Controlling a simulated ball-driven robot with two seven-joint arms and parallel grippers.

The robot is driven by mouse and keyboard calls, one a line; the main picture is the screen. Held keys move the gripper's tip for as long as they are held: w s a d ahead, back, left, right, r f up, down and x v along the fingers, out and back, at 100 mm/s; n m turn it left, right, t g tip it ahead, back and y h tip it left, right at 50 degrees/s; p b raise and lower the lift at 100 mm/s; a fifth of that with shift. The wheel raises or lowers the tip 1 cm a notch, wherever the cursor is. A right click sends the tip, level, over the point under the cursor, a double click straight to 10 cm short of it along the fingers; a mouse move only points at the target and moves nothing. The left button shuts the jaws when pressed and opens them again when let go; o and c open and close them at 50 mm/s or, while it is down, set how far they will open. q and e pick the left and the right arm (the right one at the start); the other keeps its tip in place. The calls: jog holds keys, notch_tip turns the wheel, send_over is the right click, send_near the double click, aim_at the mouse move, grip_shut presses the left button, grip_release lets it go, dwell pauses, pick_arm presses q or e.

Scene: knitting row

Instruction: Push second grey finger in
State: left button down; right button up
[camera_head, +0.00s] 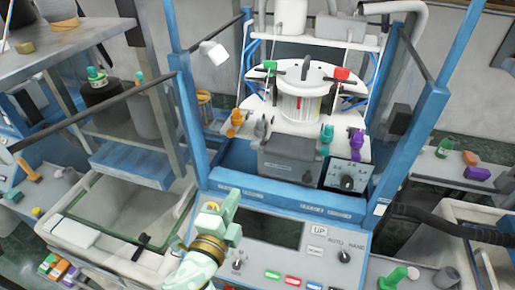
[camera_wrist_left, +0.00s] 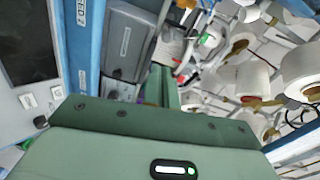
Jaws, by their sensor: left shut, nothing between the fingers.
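A grey finger (camera_head: 261,128) stands upright on the white front shelf of the knitting machine, between an orange finger (camera_head: 236,120) and a teal finger (camera_head: 326,138). A purple finger (camera_head: 356,143) stands at the right end. I can make out only one clearly grey finger in this row. My left gripper (camera_head: 229,199) is shut and empty, in front of the machine above the control panel, apart from the fingers. Its green body fills the lower part of the left wrist view, with its shut fingers (camera_wrist_left: 165,87) pointing up there. My right gripper is out of view.
Blue posts (camera_head: 192,115) flank the machine opening. A dark grey box (camera_head: 290,158) sits below the finger row. The control panel (camera_head: 290,250) has a dark screen and coloured buttons. A white bin (camera_head: 70,225) stands left. White yarn cones (camera_wrist_left: 250,78) show in the left wrist view.

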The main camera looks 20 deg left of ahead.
pick_arm(q)
jog(key=r+m, duration=0.1)
jog(key=p, duration=0.3)
send_near(253, 147)
jog(key=w, duration=0.5)
jog(key=shift+w+d, duration=0.2)
jog(key=shift+d, duration=0.05)
jog(key=shift+w+f, duration=0.1)
jog(key=shift+w, duration=0.65)
